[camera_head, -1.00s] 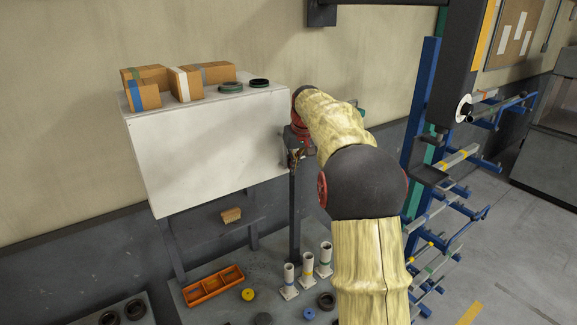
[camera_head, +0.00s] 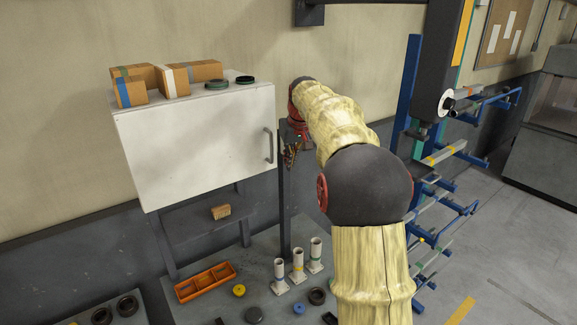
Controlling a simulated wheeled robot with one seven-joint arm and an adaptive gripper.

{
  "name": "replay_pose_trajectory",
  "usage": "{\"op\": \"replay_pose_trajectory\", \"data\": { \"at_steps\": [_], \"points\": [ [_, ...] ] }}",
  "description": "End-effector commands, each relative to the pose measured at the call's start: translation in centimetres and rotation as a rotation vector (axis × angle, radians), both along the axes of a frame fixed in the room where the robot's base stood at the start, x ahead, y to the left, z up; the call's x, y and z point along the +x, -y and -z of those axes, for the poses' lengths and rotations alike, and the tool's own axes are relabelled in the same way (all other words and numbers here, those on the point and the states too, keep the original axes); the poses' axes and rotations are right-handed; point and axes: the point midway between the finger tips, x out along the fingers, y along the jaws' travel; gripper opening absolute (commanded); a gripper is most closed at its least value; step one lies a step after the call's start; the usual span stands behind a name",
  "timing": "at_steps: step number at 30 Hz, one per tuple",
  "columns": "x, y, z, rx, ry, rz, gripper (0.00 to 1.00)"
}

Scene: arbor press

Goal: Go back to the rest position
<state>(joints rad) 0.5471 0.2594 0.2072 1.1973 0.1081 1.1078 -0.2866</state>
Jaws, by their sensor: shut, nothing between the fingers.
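My arm, in a yellow cover with a dark elbow, reaches up from the bottom right of the head view. It ends in a red wrist beside the right edge of the white cabinet (camera_head: 190,140). My gripper (camera_head: 290,157) is small and hangs below the wrist, in front of a dark upright post (camera_head: 285,210). Its fingers look shut and hold nothing I can see. The cabinet door is shut, and its grey handle (camera_head: 268,146) is just left of the gripper, apart from it in the picture.
Cardboard boxes (camera_head: 131,91) and dark rings (camera_head: 217,84) lie on the cabinet. Below are an orange tray (camera_head: 205,281), white upright tubes (camera_head: 298,266) and a yellow ring (camera_head: 239,291). A blue rack (camera_head: 409,95) with bars stands right of my arm.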

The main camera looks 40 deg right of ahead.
Motion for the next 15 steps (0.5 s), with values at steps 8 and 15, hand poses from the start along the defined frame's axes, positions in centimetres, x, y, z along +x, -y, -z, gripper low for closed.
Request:
{"op": "replay_pose_trajectory", "data": {
  "at_steps": [8,15],
  "points": [
    [-1.9,-0.1,-4.5,0.000,-0.001,0.000,0.00],
    [-3.0,-0.1,-7.0,0.001,-0.004,0.000,0.00]
  ]
}}
